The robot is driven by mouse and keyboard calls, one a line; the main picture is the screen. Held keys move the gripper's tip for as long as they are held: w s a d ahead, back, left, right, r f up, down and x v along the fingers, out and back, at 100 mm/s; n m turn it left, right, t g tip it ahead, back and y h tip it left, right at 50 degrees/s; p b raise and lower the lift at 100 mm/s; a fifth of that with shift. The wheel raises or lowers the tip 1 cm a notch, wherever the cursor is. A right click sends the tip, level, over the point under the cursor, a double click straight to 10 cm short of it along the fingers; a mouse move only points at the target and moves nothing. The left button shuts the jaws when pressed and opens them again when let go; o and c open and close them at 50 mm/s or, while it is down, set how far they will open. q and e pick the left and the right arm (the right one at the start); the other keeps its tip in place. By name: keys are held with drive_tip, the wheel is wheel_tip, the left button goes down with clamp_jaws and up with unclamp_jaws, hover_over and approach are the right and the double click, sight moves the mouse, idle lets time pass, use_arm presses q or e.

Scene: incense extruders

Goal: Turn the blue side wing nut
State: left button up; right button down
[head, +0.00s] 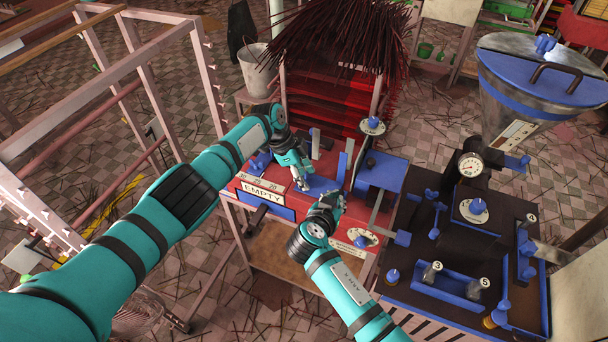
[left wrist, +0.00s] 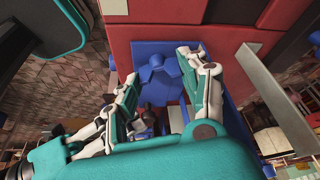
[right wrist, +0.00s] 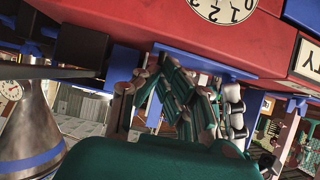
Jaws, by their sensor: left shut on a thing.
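A blue wing nut (left wrist: 160,78) with star-like lobes shows between the fingers of my left gripper in the left wrist view, against a blue plate on the red machine. My left gripper (left wrist: 152,88) is shut on it. In the head view my left gripper (head: 302,184) reaches down over the front of the red machine (head: 292,205), where the hand hides the nut. My right gripper (head: 328,200) is close by, lower and to the right. In the right wrist view its fingers (right wrist: 185,85) are near a blue part under the red body. Whether they are open is unclear.
An EMPTY sign (head: 263,193) is on the machine's front. A dark bench (head: 440,245) with blue fittings, a gauge (head: 470,165) and a metal hopper (head: 530,95) stand at right. A pinkish rack (head: 150,95) stands at left. Incense sticks (head: 335,35) are piled behind.

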use_arm(q)
drive_tip(key=o, duration=1.2)
drive_tip(key=shift+w, duration=0.1)
drive_tip(key=shift+a+r, duration=0.2)
drive_tip(key=shift+r, duration=0.3)
drive_tip(key=shift+v, duration=3.5)
drive_tip(key=shift+f, duration=0.1)
